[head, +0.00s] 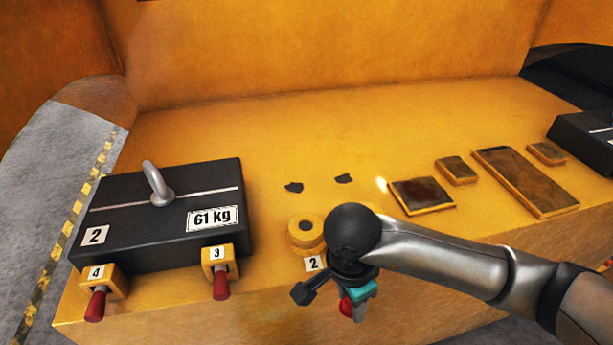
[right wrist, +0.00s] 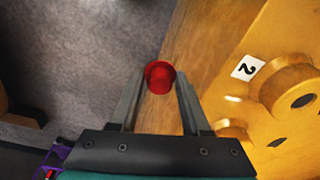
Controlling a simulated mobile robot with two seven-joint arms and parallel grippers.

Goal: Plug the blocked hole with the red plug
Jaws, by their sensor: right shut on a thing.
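My right gripper (head: 351,303) hangs in front of the orange ledge's front edge and is shut on the red plug (head: 346,307). In the right wrist view the red plug (right wrist: 160,78) sits between the fingertips of my right gripper (right wrist: 159,88), clear of the ledge surface. A round yellow boss with a dark hole (head: 305,231) stands on the ledge, left of my wrist, above a label 2 (head: 314,263). In the right wrist view the boss (right wrist: 286,88) is right of the plug, apart from it. I cannot tell whether its hole is blocked. My left gripper is out of view.
A black 61 kg casting (head: 120,207) with a handle stands at left. Yellow blocks with red handles, marked 4 (head: 98,280) and 3 (head: 219,262), sit before it. Worn plates (head: 525,180) and another black casting (head: 590,140) lie at right. The middle is mostly clear.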

